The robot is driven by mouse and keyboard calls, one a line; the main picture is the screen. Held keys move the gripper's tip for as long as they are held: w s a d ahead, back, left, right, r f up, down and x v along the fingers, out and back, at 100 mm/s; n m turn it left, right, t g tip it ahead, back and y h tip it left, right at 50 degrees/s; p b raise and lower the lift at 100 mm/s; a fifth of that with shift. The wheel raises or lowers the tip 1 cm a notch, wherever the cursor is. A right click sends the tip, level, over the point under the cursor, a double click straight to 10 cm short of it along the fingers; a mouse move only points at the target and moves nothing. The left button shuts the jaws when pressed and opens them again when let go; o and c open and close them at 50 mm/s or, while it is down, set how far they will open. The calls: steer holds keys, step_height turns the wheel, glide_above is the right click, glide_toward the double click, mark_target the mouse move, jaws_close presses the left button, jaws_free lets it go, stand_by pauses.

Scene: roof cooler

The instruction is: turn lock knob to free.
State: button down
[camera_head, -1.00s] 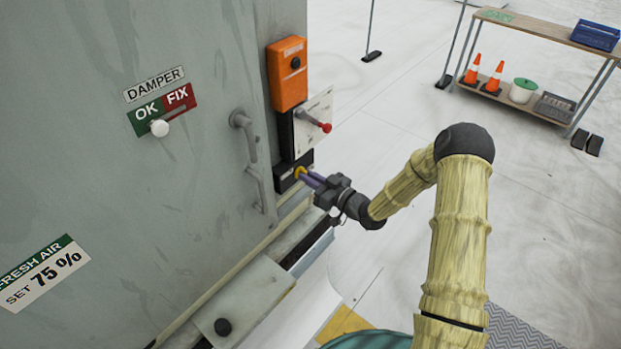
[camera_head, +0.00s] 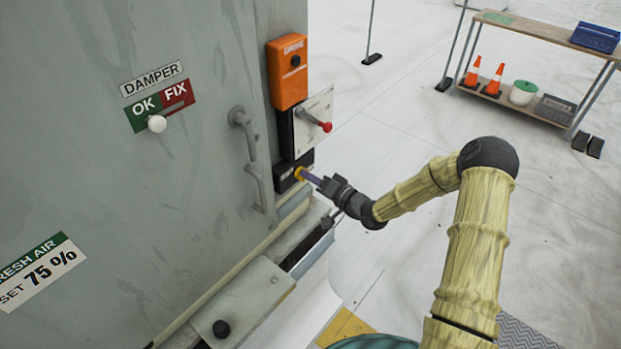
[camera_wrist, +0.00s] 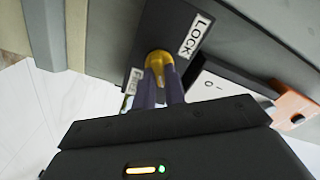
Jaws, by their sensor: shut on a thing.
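The yellow lock knob (camera_head: 299,173) sits on a small black box (camera_head: 284,178) low on the cabinet's corner. My gripper (camera_head: 305,176) reaches it from the right and is shut on it. In the wrist view the knob (camera_wrist: 159,57) shows between the tips of the two purple fingers, which partly hide it. A LOCK label (camera_wrist: 196,36) is at the upper right of the knob and a FREE label (camera_wrist: 133,81) at its lower left. The exact way the knob points is hard to tell behind the fingers.
Above the knob are a lever switch with a red end (camera_head: 326,127) and an orange box (camera_head: 287,73). A door handle (camera_head: 252,160) stands out to the left. A ledge (camera_head: 245,300) lies below. The floor to the right is open up to a shelf (camera_head: 560,50).

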steer(key=m, duration=0.6)
steer(key=shift+w+d+f+m, duration=0.1)
steer(key=shift+d+f+m, duration=0.1)
steer(key=shift+m, duration=0.2)
steer(key=shift+a, duration=0.1)
steer(key=c, duration=1.5)
jaws_free()
steer(key=shift+o, duration=0.2)
steer(key=b+v, duration=0.3)
steer(key=v, duration=1.4)
steer(key=shift+s, duration=0.25)
steer(key=shift+f, duration=0.1)
